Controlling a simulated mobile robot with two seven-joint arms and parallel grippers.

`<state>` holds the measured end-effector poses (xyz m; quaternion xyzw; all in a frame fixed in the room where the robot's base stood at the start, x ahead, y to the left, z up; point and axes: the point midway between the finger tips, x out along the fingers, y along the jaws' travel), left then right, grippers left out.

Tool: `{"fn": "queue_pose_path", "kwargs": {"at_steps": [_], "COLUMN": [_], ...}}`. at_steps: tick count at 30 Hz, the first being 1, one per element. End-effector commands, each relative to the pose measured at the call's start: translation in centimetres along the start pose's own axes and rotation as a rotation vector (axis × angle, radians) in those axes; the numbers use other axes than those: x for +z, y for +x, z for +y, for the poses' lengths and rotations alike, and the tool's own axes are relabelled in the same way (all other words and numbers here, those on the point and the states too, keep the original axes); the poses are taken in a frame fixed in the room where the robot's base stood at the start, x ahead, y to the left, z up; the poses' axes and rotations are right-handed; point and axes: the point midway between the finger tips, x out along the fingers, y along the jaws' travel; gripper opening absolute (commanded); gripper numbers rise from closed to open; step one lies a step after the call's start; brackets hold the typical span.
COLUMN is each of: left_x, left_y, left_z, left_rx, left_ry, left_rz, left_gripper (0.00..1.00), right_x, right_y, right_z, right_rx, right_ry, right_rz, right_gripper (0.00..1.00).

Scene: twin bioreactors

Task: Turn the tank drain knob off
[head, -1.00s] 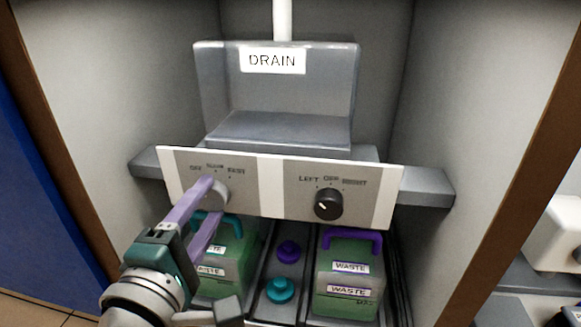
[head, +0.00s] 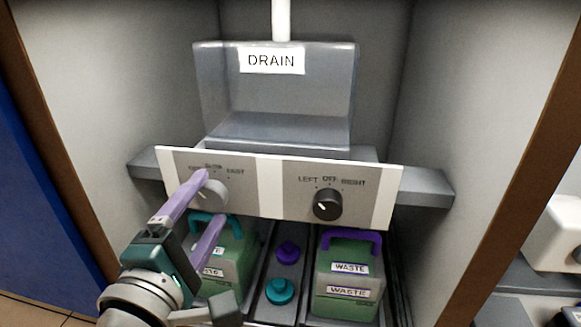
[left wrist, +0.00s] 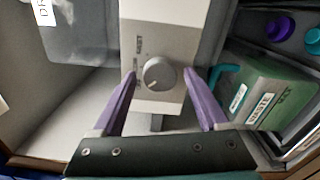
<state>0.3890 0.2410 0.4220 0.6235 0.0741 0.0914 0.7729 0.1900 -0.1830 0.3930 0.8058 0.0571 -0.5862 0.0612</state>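The drain knob (head: 213,193) is a light grey dial on the left half of the panel, under OFF, SLOW and FAST labels. It also shows in the left wrist view (left wrist: 159,73), where its faint pointer seems to lie toward the OFF end. My left gripper (head: 213,198) has its two purple fingers on either side of this knob. In the left wrist view the gripper (left wrist: 160,73) is open, with a gap between each finger and the knob. The drain tank (head: 275,100) stands behind the panel, with a shallow grey layer at its bottom. My right gripper is not in view.
A black LEFT/OFF/RIGHT knob (head: 327,204) sits on the panel's right half. Green waste containers (head: 347,275) with a teal and a purple handle stand below. Purple (head: 288,252) and teal (head: 280,291) caps lie between them. Cabinet walls close in both sides.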

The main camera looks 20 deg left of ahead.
Motion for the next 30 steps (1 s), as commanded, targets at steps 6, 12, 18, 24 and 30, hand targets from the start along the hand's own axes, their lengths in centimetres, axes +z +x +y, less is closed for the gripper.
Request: {"fn": "queue_pose_path", "kwargs": {"at_steps": [6,12,18,24,30], "left_x": [0.0,0.0,0.0,0.0,0.0], "left_y": [0.0,-1.0,-4.9,-8.4,-9.9], "left_z": [0.0,0.1,0.2,0.1,0.1], "left_rx": [0.0,-0.003,-0.006,-0.004,0.0], "left_ry": [0.001,0.003,0.004,0.002,0.0], "left_rz": [0.0,0.0,0.0,0.0,0.0], "left_gripper": [0.84,0.84,0.84,0.84,0.84], "right_x": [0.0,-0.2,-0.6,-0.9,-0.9], "right_y": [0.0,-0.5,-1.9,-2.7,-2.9], "right_z": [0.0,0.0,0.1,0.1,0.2], "right_rx": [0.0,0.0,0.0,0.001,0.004], "right_ry": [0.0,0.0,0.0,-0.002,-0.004], "right_rz": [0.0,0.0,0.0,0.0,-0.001], "right_gripper": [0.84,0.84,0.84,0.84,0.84]}}
